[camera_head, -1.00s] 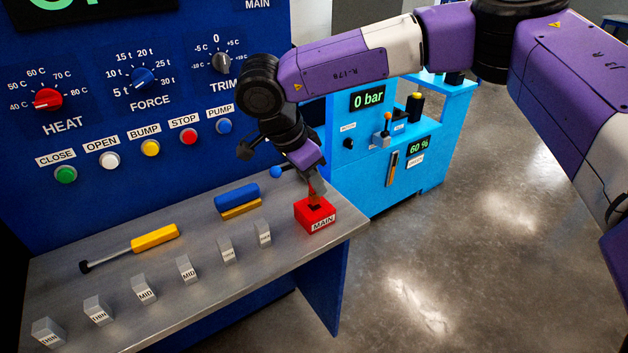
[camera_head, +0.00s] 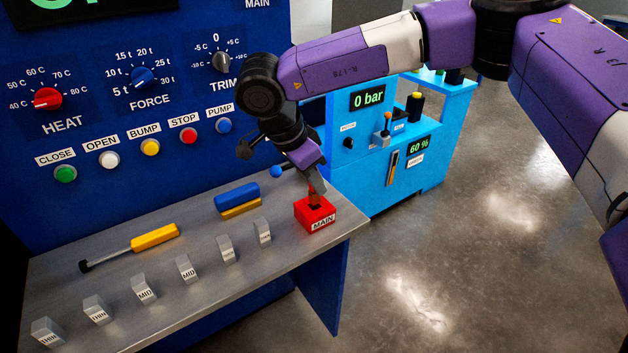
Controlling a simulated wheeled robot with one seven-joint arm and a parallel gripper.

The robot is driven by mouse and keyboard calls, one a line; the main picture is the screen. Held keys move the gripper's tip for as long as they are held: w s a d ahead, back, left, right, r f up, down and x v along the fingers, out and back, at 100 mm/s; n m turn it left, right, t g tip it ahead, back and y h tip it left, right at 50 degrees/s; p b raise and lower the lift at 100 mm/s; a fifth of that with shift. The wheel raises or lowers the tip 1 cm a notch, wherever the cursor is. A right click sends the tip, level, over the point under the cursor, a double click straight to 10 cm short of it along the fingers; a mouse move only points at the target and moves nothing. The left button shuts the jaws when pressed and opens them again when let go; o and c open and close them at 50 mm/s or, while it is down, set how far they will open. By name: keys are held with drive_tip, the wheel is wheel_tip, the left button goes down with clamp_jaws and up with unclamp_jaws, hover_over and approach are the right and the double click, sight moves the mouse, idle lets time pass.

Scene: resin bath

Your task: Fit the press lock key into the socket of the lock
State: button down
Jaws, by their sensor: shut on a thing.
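The lock is a red block (camera_head: 316,217) labelled MAIN, with a dark socket in its top, at the right end of the grey shelf. My gripper (camera_head: 314,188) points down just above the lock. It is shut on the press lock key (camera_head: 315,199), a small reddish-brown piece. The key's lower end is at the dark socket opening. I cannot tell how deep it sits, as the view is small and the gripper partly covers it.
The grey shelf (camera_head: 110,285) carries several grey labelled blocks along its front, a yellow-handled tool (camera_head: 154,237) and a blue-and-yellow piece (camera_head: 238,197). The blue panel with knobs and buttons rises behind. A light-blue cabinet (camera_head: 372,185) stands right of the shelf.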

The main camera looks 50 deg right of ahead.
drive_tip(key=shift+f+b, duration=1.15)
drive_tip(key=shift+f, duration=0.5)
drive_tip(key=c, duration=1.3)
unclamp_jaws()
drive_tip(key=shift+o, duration=0.2)
drive_tip(key=v, duration=0.7)
drive_tip(key=shift+a+r+p, duration=0.15)
drive_tip(key=shift+r+p, duration=0.15)
drive_tip(key=shift+r, duration=0.05)
wheel_tip(320, 180, up, 12)
drive_tip(key=p, duration=0.9)
hover_over(310, 186)
drive_tip(key=a, duration=0.2)
drive_tip(key=shift+w, duration=0.2)
